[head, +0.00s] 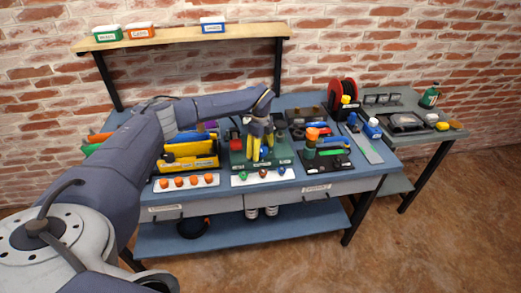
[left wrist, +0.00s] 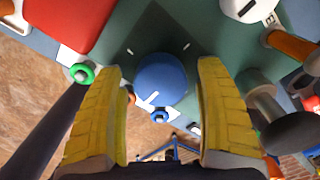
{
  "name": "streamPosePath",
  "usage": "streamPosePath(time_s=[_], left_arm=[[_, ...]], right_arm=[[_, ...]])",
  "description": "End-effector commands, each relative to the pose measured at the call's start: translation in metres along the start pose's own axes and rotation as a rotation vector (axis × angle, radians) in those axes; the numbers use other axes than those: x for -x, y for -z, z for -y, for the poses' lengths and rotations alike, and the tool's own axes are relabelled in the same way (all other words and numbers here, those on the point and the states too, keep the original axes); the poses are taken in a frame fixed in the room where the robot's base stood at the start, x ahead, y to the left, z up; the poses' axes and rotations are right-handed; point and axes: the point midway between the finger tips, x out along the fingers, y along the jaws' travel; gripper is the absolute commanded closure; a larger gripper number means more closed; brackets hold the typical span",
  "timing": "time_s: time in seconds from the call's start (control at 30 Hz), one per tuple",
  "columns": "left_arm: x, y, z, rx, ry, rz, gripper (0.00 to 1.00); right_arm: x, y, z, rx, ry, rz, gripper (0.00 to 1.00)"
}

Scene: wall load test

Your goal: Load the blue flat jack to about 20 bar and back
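A round blue knob (left wrist: 161,78) with a white pointer mark sits on a dark green panel (left wrist: 130,30) in the left wrist view. My left gripper (left wrist: 161,68) has its yellow fingers on either side of the knob, with a gap on both sides. In the head view my left gripper (head: 260,150) points down over the green unit (head: 239,166) at the middle of the bench, hiding part of it. A small blue ring (left wrist: 160,116) lies beyond the knob; a green ring (left wrist: 82,74) is to its left. I cannot tell which part is the flat jack. My right gripper is not seen.
A yellow toolbox (head: 190,162) stands left of the green unit, and a black tray (head: 326,158) with coloured tools stands right. A white strip (head: 250,180) with small coloured fittings lies in front. A red reel (head: 342,92) stands behind at right. A shelf (head: 185,36) spans above.

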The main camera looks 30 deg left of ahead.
Motion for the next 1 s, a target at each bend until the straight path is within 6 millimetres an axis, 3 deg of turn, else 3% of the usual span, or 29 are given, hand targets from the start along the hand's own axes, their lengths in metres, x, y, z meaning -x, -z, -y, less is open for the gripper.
streamPosePath(time_s=[0.37,1.0], left_arm=[[0.008,0.0,0.001,-0.001,0.004,0.0,0.27],[0.105,0.0,0.001,-0.001,0.003,0.0,0.27]], right_arm=[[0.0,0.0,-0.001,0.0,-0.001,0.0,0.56],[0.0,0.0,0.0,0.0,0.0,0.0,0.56]])
